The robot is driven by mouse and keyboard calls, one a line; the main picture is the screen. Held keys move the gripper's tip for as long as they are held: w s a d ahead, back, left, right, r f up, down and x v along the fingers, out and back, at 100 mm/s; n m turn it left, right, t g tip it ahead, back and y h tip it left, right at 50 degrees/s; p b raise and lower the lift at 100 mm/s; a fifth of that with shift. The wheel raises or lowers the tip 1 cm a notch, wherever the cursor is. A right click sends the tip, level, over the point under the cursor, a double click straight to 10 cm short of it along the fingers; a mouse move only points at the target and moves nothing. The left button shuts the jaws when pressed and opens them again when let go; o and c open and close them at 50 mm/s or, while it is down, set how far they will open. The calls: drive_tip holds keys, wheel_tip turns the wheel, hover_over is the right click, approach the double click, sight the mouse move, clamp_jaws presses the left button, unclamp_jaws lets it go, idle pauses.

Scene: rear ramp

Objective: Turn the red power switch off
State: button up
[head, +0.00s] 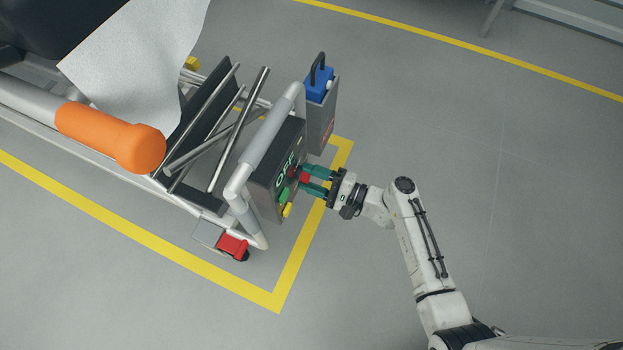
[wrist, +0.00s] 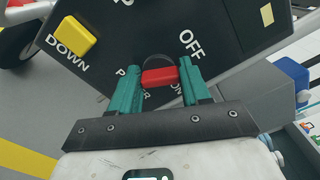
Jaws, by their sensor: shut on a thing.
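The red power switch (wrist: 159,77) is on a dark control panel (wrist: 140,40) at the rear of a wheeled frame. My gripper (wrist: 160,70) is shut on the switch, with one teal finger on each side of it. The OFF label is above right of the switch in the wrist view; the ON label is below right, partly hidden by a finger. The POWER label is also partly covered. In the head view my gripper (head: 302,177) reaches the panel (head: 265,178) from the right. Which way the switch is turned is hard to tell.
A yellow DOWN button (wrist: 75,39) sits near the switch on the panel. A green button (head: 284,195) is also there. A grey handle bar (head: 265,135) frames the panel. Floor to the right is clear.

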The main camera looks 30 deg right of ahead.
drive_tip(key=n+b, duration=0.3)
drive_tip(key=n, duration=0.2)
drive_tip(key=shift+f, duration=0.2)
drive_tip(key=shift+n, duration=0.3)
drive_tip(key=shift+a, duration=0.1)
drive_tip(key=o, duration=1.1)
drive_tip(key=shift+c, duration=0.2)
drive_tip(key=shift+s+r, duration=0.1)
drive_tip(key=p+v, duration=0.1)
drive_tip(key=v, duration=0.9)
drive_tip(key=shift+s+d+p, duration=0.25)
drive_tip(key=shift+s+p, duration=0.05)
drive_tip(key=shift+p, duration=0.1)
